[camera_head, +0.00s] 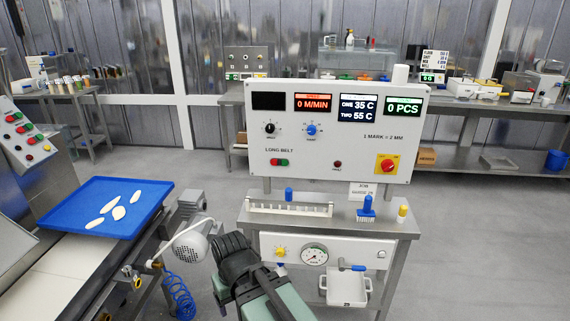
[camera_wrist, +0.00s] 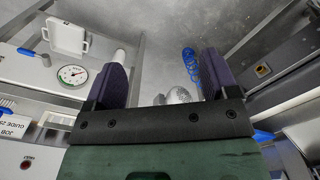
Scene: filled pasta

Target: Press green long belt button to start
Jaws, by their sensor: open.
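The white control panel (camera_head: 335,115) stands upright at the centre of the head view. Its LONG-BELT label sits above a small green button (camera_head: 275,162) with a red button (camera_head: 284,162) beside it. My gripper (camera_head: 234,250) is low in the head view, in front of and below the panel, apart from the buttons. In the wrist view, my gripper (camera_wrist: 162,75) shows two dark fingers spread wide with nothing between them. The panel's lower edge shows at the bottom left there; the green button is not visible in that view.
A steel shelf (camera_head: 340,222) below the panel holds a white comb-like rail, a blue brush and a yellow-capped item. A gauge (camera_head: 314,256) sits beneath. A motor (camera_head: 190,240) with a blue coiled hose and a blue tray (camera_head: 105,205) of pasta pieces are left.

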